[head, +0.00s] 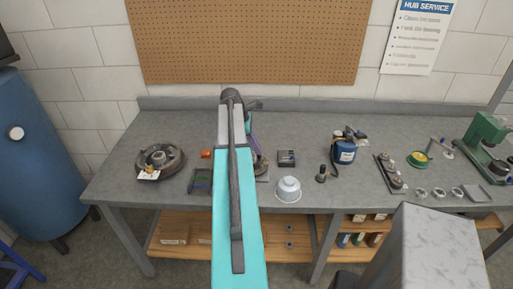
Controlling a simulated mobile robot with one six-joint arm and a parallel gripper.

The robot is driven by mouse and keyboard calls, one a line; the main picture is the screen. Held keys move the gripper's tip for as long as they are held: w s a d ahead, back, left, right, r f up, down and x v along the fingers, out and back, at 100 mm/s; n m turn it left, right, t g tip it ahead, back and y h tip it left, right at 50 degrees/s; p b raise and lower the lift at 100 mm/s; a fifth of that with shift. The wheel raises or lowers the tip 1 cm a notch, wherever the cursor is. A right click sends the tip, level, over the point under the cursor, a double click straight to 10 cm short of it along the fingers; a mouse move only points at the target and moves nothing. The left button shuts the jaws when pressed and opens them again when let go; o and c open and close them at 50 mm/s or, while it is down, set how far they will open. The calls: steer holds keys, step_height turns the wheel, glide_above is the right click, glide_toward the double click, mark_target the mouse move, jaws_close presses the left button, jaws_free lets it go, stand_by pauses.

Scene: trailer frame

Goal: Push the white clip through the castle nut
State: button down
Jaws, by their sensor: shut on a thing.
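My arm reaches from the bottom of the head view to the workbench and hides much of the spot behind it. Only slivers of its far end show at its right edge, and I cannot make out the jaws of my gripper or anything between them. A small brownish round part (262,165) shows partly behind the arm, on a flat base on the bench. I cannot tell whether it carries the castle nut. I cannot make out the white clip or the castle nut in this view.
The grey workbench (310,165) holds a brake drum (160,160) at left, a dark tray (200,181), a white tub (288,189), a small dark box (287,158), a blue canister (344,152) and a green press (485,140). A pegboard (250,40) hangs behind.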

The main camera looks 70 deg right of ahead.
stand_by(0.7)
steer(key=c, duration=1.5)
jaws_free()
steer(key=shift+o, duration=0.2)
steer(key=shift+r, duration=0.15)
steer(key=shift+r+p, duration=2.75)
steer(key=shift+r, duration=0.65)
